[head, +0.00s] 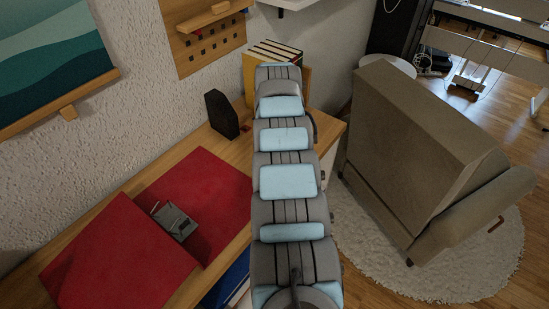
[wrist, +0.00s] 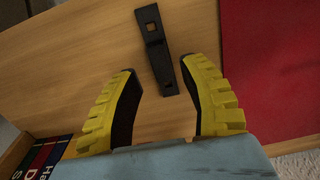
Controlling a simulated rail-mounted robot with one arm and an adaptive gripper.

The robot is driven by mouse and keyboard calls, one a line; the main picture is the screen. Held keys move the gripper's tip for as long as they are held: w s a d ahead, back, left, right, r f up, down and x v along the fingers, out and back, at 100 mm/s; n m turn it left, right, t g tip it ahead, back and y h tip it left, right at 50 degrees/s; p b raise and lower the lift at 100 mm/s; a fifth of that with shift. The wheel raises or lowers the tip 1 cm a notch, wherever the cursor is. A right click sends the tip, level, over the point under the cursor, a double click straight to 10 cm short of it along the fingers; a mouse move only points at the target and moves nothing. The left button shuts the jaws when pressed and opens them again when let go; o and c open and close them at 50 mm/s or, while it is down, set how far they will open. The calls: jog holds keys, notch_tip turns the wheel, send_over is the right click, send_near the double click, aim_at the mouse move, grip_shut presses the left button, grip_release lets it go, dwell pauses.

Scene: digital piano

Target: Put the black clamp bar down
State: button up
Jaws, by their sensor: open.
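The black clamp bar (wrist: 153,38) lies on the wooden surface in the wrist view. It is a dark flat bar with a square hole near its upper end and a slot near its lower end. My gripper (wrist: 167,78) is open, with a yellow ribbed finger on each side and nothing held between them. The bar's lower end reaches down to between the fingertips in the picture; I see no contact. In the head view my arm hides the gripper and the bar.
Red mats (head: 122,252) lie on the wooden desk, with a grey metal device (head: 175,221) on them. A dark speaker-like block (head: 222,114) and upright books (head: 274,54) stand farther back. A beige armchair (head: 420,150) is to the right. Bare wood surrounds the bar.

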notch_tip(320, 180, up, 8)
jog(key=p, duration=0.1)
jog(key=shift+r, duration=0.1)
dwell(0.4)
